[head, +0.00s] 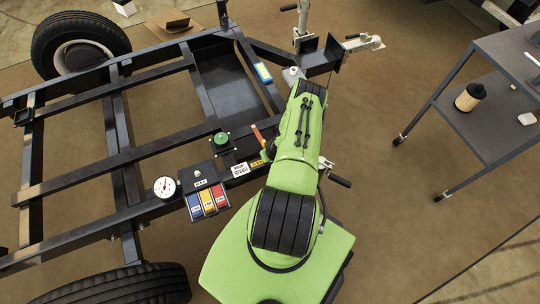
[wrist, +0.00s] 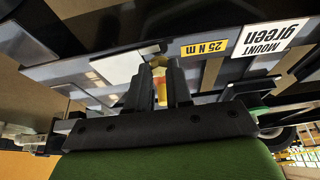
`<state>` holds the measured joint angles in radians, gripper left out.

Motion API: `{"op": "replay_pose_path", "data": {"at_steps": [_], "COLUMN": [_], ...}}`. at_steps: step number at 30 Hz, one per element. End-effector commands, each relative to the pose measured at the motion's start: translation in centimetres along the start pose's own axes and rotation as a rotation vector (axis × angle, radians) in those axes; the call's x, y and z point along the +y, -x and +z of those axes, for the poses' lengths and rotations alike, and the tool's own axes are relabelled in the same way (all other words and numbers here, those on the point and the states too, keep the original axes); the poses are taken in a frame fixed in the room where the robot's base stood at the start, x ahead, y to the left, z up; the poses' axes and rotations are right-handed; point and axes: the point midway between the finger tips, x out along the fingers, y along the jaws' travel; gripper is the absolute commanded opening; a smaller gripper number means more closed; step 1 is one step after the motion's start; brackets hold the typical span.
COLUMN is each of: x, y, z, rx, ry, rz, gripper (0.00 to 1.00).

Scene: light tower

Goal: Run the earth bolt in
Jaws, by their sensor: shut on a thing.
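My gripper (wrist: 162,78) is shut on a small yellow-and-orange piece (wrist: 161,92) in the wrist view. A pale brass-coloured end (wrist: 153,70) shows just beyond the fingertips, close to the dark frame rail. I cannot tell whether this is the earth bolt itself or how far anything sits in the rail. The yellow "25 N m" label (wrist: 204,49) is on the rail just right of the fingers. In the head view that label (head: 257,163) lies beside my green arm, which hides the gripper and the held piece.
The white "MOUNT green" label (wrist: 269,38) is beside the yellow one. A green round part (head: 221,138), an orange piece (head: 258,135), a dial gauge (head: 164,187) and a box of coloured blocks (head: 207,200) are near my arm. A grey trolley (head: 485,120) stands right, across clear floor.

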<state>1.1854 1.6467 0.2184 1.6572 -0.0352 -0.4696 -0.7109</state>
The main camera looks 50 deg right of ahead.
Motion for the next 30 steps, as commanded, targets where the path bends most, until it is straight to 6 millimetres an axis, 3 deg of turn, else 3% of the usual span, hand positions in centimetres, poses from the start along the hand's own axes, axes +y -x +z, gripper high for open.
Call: {"op": "replay_pose_path", "data": {"at_steps": [14,30], "x": [-0.19,-0.75], "y": [0.05,-0.06], "z": [-0.06,-0.31], "rx": [0.000,0.002], "ry": [-0.113,-0.560], "rz": [0.049,0.235], "gripper": [0.00,0.00]}}
